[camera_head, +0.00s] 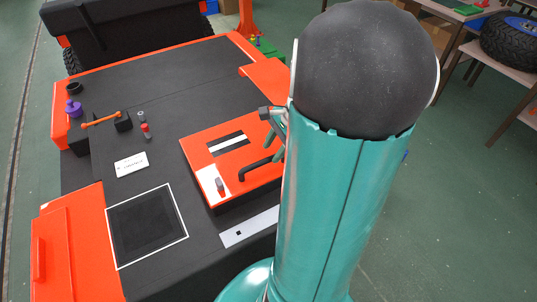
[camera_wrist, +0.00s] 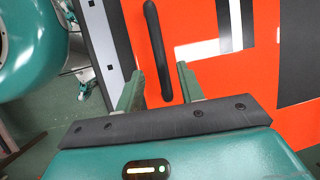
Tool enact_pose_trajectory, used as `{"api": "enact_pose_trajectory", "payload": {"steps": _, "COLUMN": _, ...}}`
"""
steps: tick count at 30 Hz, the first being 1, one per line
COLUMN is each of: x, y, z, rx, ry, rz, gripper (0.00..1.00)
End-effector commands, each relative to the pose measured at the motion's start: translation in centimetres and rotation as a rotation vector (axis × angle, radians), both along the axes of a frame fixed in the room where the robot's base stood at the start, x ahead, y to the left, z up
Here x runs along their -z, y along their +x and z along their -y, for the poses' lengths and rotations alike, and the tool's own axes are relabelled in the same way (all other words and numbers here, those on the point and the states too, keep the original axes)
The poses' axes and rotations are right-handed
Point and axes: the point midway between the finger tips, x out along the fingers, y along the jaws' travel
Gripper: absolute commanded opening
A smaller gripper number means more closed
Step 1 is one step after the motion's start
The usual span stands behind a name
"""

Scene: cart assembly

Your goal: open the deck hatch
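The deck hatch (camera_head: 235,162) is an orange panel, lying flat and closed on the dark cart deck. A black bar handle (camera_head: 258,167) stands on its right part. The hatch also fills much of the wrist view (camera_wrist: 205,75), where the handle (camera_wrist: 155,45) runs lengthwise between the lines of my two fingers. My gripper (camera_wrist: 160,72) is open and empty, pointing down at the handle; I see no contact. In the head view my gripper (camera_head: 271,122) shows beside the hatch's far right edge, partly hidden behind my own teal arm.
A light strip (camera_head: 250,227) lies along the hatch's near edge. A white-framed dark square (camera_head: 146,226), a small white card (camera_head: 131,165), an orange lever (camera_head: 101,120) and a purple knob (camera_head: 74,108) are on the deck to the left. Tables (camera_head: 508,72) stand at the right.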

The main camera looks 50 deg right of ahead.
Motion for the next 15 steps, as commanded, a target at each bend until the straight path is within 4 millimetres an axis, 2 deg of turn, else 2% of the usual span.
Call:
{"api": "enact_pose_trajectory", "payload": {"steps": 3, "x": 1.8, "y": 0.6, "z": -0.6, "rx": 0.000, "ry": 0.003, "rz": -0.001, "gripper": 0.38}}
{"api": "enact_pose_trajectory", "payload": {"steps": 6, "x": 2.7, "y": 0.8, "z": -0.9, "rx": 0.000, "ry": 0.002, "rz": -0.001, "gripper": 0.38}}
{"api": "enact_pose_trajectory", "payload": {"steps": 15, "x": 3.2, "y": 1.0, "z": -1.1, "rx": 0.000, "ry": -0.001, "rz": 0.001, "gripper": 0.38}}
